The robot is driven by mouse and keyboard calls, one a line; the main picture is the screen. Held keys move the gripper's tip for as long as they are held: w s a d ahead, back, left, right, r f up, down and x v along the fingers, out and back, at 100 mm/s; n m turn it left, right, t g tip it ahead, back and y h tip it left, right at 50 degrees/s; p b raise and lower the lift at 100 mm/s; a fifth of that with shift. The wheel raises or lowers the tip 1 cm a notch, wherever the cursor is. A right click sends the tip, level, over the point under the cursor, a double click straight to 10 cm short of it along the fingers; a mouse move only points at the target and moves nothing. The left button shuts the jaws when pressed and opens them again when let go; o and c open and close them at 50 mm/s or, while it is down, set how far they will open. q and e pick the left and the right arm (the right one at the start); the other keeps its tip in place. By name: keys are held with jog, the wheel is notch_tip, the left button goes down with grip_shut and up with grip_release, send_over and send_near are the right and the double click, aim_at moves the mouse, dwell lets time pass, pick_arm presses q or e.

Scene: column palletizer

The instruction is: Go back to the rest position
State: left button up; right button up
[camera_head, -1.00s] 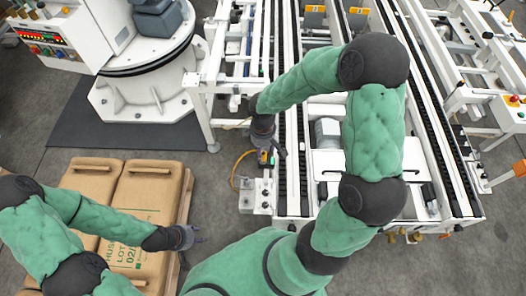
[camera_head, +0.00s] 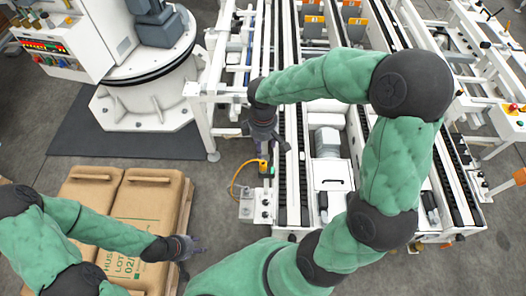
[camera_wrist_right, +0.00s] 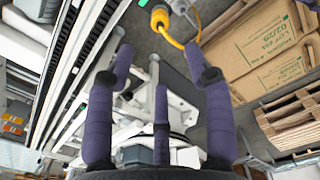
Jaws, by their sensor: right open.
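My right gripper (camera_head: 272,142) hangs beside the left edge of the white conveyor in the head view. In the right wrist view its purple fingers (camera_wrist_right: 160,95) are spread apart with nothing between them. A yellow connector (camera_head: 264,167) with an orange cable sits just below it in the head view, and the connector also shows at the top of the wrist view (camera_wrist_right: 159,18). My left gripper (camera_head: 194,247) is over the right side of the sack pallet at the lower left. It is small and seen from above, so its finger opening is unclear.
Brown sacks (camera_head: 146,207) lie on a wooden pallet (camera_head: 184,221). A white round machine base (camera_head: 146,100) stands on a dark mat at upper left. The white conveyor frame (camera_head: 331,176) fills the centre right. Grey floor (camera_head: 222,190) is free between pallet and conveyor.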

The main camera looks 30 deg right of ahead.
jog(key=shift+f, duration=0.1)
jog(key=s+a+f+m+y, duration=0.1)
jog(key=s+a+f+m, duration=0.2)
jog(key=a+f, duration=0.2)
jog(key=s+a+f+m+y, duration=0.1)
jog(key=s+a+f+m, duration=0.3)
jog(key=f, duration=0.8)
jog(key=s+a+f+m+y, duration=0.2)
jog(key=s+a+f+m, duration=0.2)
jog(key=f, duration=0.5)
jog(key=shift+s+a+f, duration=0.15)
jog(key=shift+a+f, duration=0.05)
jog(key=shift+a, duration=0.6)
